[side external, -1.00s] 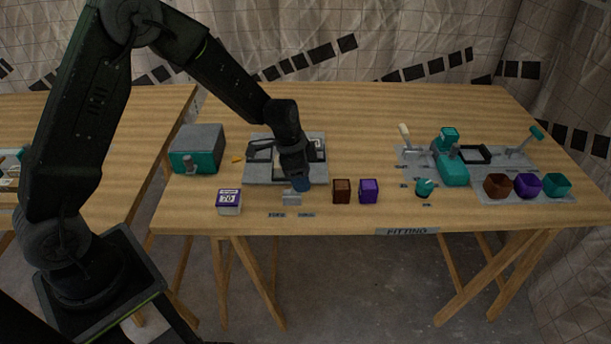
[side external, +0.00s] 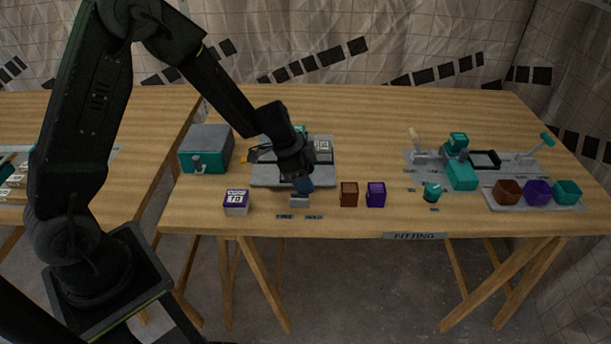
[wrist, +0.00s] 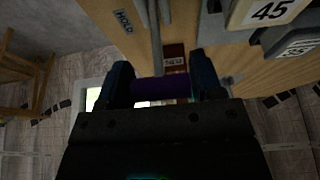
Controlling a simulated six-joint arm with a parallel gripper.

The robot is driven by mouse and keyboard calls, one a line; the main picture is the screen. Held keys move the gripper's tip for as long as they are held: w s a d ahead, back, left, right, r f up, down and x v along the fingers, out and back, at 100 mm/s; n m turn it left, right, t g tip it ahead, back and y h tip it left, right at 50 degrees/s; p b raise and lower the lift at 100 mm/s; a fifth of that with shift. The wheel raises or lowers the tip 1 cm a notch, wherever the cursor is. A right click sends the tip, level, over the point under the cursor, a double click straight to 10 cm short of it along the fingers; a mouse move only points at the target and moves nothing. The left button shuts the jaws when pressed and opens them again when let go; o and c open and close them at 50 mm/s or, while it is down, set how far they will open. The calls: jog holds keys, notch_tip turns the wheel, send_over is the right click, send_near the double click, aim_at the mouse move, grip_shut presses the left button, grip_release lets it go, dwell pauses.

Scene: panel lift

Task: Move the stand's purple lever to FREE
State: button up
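In the wrist view the purple lever handle (wrist: 160,88) is a short crossbar on a grey shaft (wrist: 154,35). My gripper (wrist: 161,82) has one finger at each end of the handle; the purple fills the gap and both fingers look in contact with it. In the side view my gripper (side external: 303,187) is low over a small grey block (side external: 299,201), in front of the grey stand plate (side external: 285,182); it hides the handle there. A FREE label (side external: 284,217) and a HOLD label (side external: 314,217) lie in front. I cannot tell the lever's exact angle.
A purple-topped box (side external: 236,203) stands left of the lever, a brown block (side external: 349,194) and a purple block (side external: 376,194) right. A teal-and-grey box (side external: 205,150) is behind left. A fixture with levers (side external: 461,172) and bowls (side external: 537,192) is at right.

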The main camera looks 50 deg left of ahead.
jog(key=shift+o, duration=1.4)
jog(key=v, duration=1.3)
jog(key=shift+r, duration=0.4)
jog(key=shift+a, duration=0.1)
